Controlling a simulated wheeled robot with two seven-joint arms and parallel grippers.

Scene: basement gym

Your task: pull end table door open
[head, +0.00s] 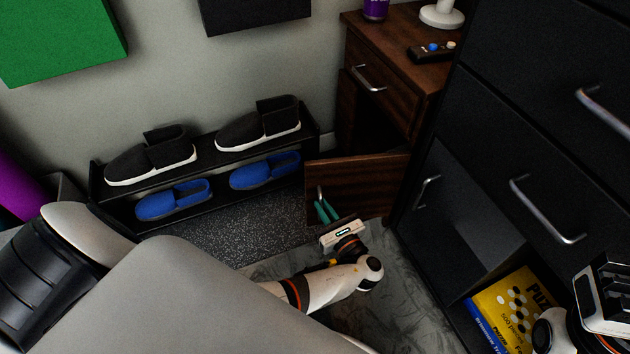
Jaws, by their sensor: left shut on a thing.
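The brown wooden end table (396,79) stands against the wall, with a drawer above and a door below. Its door (372,179) stands swung out from the cabinet, and a dark opening shows behind it. My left gripper (324,206), with teal fingers, is shut on the door's handle (319,192) near the free edge of the door. Most of the handle is hidden by the fingers. My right gripper (604,290) is at the right edge of the view, well away from the end table, and its fingers are not clear.
A black shoe rack (207,164) with black and blue shoes stands left of the door. A black cabinet (482,140) with metal handles rises close on the right, with puzzle boxes (512,310) in its lower opening. A remote (433,51) lies on the end table.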

